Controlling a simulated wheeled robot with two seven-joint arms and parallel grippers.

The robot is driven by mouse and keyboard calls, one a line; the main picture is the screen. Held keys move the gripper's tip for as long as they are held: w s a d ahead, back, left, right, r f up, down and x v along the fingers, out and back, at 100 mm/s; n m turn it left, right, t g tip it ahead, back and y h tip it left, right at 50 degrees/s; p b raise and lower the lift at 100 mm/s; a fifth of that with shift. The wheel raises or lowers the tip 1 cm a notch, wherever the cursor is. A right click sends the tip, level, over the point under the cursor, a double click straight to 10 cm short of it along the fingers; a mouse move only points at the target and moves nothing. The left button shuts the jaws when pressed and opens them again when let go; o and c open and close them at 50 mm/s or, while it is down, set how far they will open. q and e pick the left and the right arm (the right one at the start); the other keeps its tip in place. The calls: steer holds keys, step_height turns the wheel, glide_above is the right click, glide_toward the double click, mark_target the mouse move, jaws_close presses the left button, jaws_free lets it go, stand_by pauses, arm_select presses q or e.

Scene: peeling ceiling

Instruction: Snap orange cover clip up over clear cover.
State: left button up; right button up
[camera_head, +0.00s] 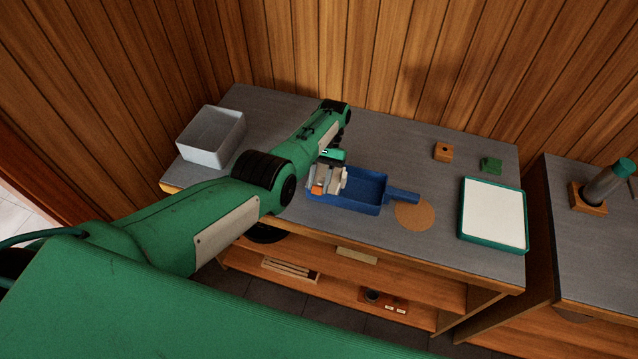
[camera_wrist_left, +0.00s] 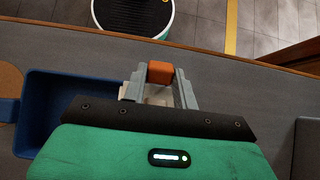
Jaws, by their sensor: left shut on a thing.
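An orange clip (camera_head: 318,188) shows at the left end of the blue tray, at the tips of my left gripper (camera_head: 326,182). In the left wrist view the orange clip (camera_wrist_left: 160,72) sits between the two grey fingers of my left gripper (camera_wrist_left: 159,76), which is shut on it. A pale whitish part (camera_head: 343,178) lies beside the fingers in the head view. Whether it is the clear cover I cannot tell; the fingers hide much of it. My right gripper is not in view.
The blue tray (camera_head: 372,207) has a handle pointing right, by a round brown disc (camera_head: 414,214). A grey bin (camera_head: 212,138) stands at the left, a white-topped green tray (camera_head: 494,214) at the right. Small orange (camera_head: 443,151) and green (camera_head: 490,165) blocks stand behind. The bench's middle back is clear.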

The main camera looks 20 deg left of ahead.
arm_select(q)
steer(key=shift+s+f, duration=0.15)
steer(key=shift+f, duration=0.05)
steer(key=o, duration=1)
steer(key=shift+r, duration=0.1)
